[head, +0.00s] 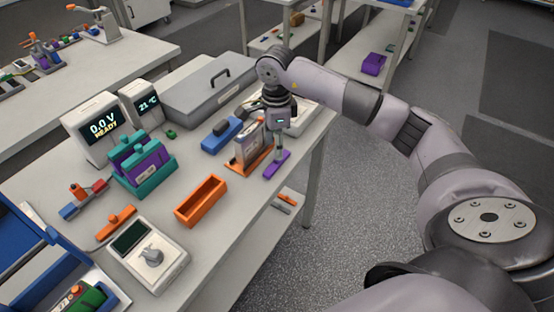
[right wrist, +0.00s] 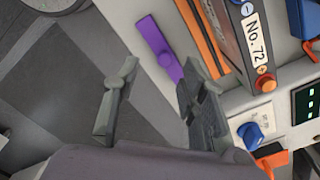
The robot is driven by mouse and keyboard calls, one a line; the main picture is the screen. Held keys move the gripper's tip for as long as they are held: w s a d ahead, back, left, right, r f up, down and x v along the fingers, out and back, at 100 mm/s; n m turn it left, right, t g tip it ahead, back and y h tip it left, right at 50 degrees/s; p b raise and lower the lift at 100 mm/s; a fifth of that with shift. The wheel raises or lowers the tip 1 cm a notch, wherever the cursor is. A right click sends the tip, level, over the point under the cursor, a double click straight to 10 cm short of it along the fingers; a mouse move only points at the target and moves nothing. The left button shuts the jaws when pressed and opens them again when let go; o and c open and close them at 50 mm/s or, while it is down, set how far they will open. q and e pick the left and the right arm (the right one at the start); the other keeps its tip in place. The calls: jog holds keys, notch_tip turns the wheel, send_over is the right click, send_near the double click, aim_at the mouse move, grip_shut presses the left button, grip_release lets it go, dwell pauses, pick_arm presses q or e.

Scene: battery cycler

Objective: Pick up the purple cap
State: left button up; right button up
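The purple cap (head: 277,166) is a flat, long piece with a raised middle. It lies on the white table near its right edge, beside the orange tray (head: 258,160) that holds a battery. In the right wrist view the purple cap (right wrist: 157,44) lies beyond my fingers, its lower end close to one finger. My right gripper (head: 279,152) points down over the cap. Its fingers are apart in the right wrist view (right wrist: 155,82), with nothing between them. I cannot tell whether a finger touches the cap. My left gripper is not in view.
The battery marked No. 72 (right wrist: 254,45) stands close beside the cap. A blue piece (head: 221,136), an orange bin (head: 201,201), a teal holder (head: 147,188) and a grey case (head: 203,92) are on the table. Open floor (head: 345,195) lies to the right.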

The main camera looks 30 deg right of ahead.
aim_at(277, 161)
jog(key=f, duration=0.1)
jog(key=f+p, duration=0.1)
jog(key=f, duration=0.1)
jog(key=f+p, duration=0.1)
jog(key=shift+w+d+f, duration=0.15)
jog(key=shift+w+d, duration=0.1)
jog(key=shift+w, duration=0.05)
jog(key=shift+f, duration=0.5)
grip_shut()
